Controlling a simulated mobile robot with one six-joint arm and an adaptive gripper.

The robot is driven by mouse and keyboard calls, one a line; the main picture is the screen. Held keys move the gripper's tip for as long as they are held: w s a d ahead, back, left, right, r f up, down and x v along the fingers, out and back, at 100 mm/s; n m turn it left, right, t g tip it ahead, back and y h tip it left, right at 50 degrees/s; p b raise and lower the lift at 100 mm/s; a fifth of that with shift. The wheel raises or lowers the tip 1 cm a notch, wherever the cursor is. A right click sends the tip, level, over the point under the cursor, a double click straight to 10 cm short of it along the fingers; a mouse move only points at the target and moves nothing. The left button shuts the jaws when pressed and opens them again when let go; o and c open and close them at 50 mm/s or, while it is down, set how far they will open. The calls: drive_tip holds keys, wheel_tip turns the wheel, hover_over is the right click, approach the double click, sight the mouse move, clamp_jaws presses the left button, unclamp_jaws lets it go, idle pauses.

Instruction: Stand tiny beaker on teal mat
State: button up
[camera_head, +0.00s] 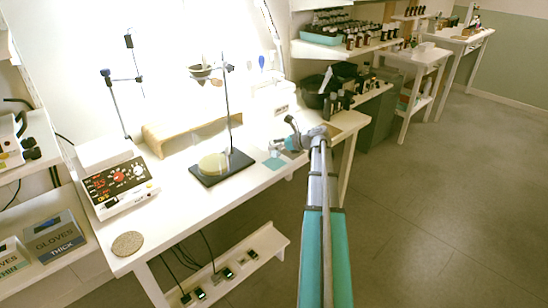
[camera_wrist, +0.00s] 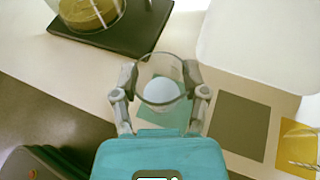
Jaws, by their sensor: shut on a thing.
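The tiny beaker (camera_wrist: 160,66) is clear glass with a pale bluish round patch inside it. My gripper (camera_wrist: 160,88) is shut on it, one finger on each side. The teal mat (camera_wrist: 180,114) lies on the bench below and shows through and around the glass; I cannot tell whether the beaker touches it. In the head view the teal mat (camera_head: 273,163) lies right of the black stand base, beside my gripper (camera_head: 291,143). The beaker is too small to make out there.
A black stand base (camera_head: 221,167) with a yellowish vessel (camera_head: 213,163) stands left of the mat. A grey mat (camera_wrist: 238,125) and a yellow mat (camera_wrist: 300,138) lie to the right in the wrist view. The bench front edge is close by.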

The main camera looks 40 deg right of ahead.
sight(275, 152)
drive_tip(key=shift+f, duration=0.1)
idle(0.3)
drive_tip(key=shift+w+d+f+b, duration=0.25)
drive_tip(key=shift+w+f+b, duration=0.2)
drive_tip(key=shift+f+b, duration=1.55)
drive_tip(key=shift+f, duration=0.15)
drive_tip(key=o, duration=1.1)
